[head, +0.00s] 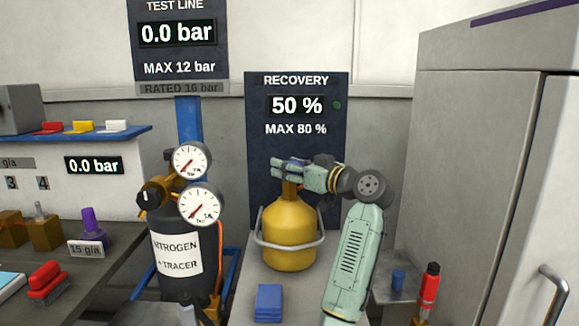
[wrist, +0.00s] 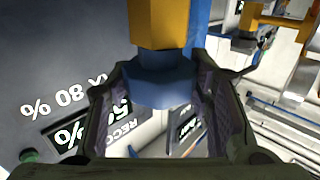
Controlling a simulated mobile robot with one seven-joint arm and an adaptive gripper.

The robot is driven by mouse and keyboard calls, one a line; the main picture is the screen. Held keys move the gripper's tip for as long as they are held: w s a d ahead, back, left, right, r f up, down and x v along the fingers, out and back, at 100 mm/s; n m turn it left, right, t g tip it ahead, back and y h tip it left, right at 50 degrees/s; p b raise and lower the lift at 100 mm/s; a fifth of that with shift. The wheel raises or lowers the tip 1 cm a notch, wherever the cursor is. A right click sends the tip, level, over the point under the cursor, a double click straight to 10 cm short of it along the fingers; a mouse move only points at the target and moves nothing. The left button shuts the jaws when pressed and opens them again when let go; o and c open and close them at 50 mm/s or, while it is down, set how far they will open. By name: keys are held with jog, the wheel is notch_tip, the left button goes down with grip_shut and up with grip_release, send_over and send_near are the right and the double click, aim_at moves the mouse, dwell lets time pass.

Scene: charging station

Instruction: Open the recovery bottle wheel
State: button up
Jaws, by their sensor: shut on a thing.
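The yellow recovery bottle (head: 291,228) stands upright in the middle of the head view, with a grey ring handle around it. Its brass neck (head: 289,188) rises to my gripper (head: 290,168), which reaches in from the right at the bottle's top. In the wrist view, the blue wheel (wrist: 158,84) sits between the two dark fingers of my gripper (wrist: 165,95), which is shut on it. The yellow-brass valve body (wrist: 159,24) adjoins the wheel. My fingers largely hide the wheel in the head view.
The recovery display (head: 297,105) behind reads 50 %, MAX 80 %. A black nitrogen cylinder (head: 176,255) with two gauges stands close left of the bottle. A blue block (head: 268,302) lies in front. A grey cabinet (head: 475,150) stands right, with a red-and-black bottle (head: 429,284) near it.

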jog(key=o, duration=1.2)
jog(key=shift+c, duration=0.2)
jog(key=v, duration=1.2)
